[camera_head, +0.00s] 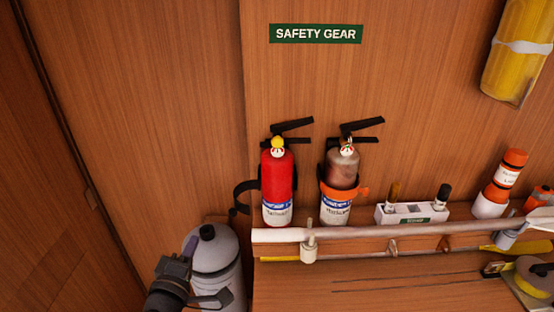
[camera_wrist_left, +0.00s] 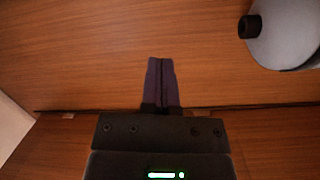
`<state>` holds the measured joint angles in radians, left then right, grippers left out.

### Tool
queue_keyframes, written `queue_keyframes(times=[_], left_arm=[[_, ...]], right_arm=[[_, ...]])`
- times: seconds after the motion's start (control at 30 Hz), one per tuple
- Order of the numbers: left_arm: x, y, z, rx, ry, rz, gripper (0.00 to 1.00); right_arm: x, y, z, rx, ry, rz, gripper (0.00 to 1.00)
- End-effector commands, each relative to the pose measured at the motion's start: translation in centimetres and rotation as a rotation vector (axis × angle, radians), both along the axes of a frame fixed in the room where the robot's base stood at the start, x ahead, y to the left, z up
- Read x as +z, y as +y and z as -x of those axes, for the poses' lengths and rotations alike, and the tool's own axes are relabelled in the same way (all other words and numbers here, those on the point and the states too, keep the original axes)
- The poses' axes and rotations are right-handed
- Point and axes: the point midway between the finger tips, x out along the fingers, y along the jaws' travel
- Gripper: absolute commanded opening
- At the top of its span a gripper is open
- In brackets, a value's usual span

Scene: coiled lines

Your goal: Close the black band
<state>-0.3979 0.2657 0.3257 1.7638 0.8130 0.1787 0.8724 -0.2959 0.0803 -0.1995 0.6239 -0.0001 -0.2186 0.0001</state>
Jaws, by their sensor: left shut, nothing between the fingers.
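The red fire extinguisher (camera_head: 277,185) stands upright against the wood wall. The black band (camera_head: 242,193) sticks out to its left as a curved loose strap, standing open and apart from the front of the red body. My left gripper (camera_head: 190,243) is low at the left, below and left of the band, in front of a grey-white cylinder (camera_head: 227,262). In the left wrist view its fingers (camera_wrist_left: 162,62) are together and empty, with bare wood behind them. The band is not in the wrist view. My right gripper is not in view.
A worn extinguisher (camera_head: 341,170) stands to the right with an orange band (camera_head: 344,191) around it. A pale horizontal rail (camera_head: 370,232) runs in front of the shelf. A white holder (camera_head: 411,213) and orange canisters (camera_head: 505,175) stand farther right. The wall left of the band is clear.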

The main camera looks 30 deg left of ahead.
Motion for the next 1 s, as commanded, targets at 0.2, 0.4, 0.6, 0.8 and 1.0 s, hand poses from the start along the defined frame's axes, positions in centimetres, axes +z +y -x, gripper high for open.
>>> queue_keyframes(times=[0.2,0.4,0.6,0.8,1.0], left_arm=[[1.9,0.8,-1.5,0.005,-0.053,0.025,0.0],[2.1,2.2,-5.6,0.005,-0.052,0.024,0.0],[2.3,3.7,-9.6,0.005,-0.049,0.021,0.0],[1.8,0.6,-9.5,0.004,-0.045,0.026,0.0],[1.4,-0.4,-9.5,0.004,-0.044,0.023,0.0]], right_arm=[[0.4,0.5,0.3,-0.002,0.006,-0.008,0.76],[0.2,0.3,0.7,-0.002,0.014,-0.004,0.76],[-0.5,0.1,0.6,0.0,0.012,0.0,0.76],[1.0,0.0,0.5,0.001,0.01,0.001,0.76],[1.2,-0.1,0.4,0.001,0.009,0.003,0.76]])
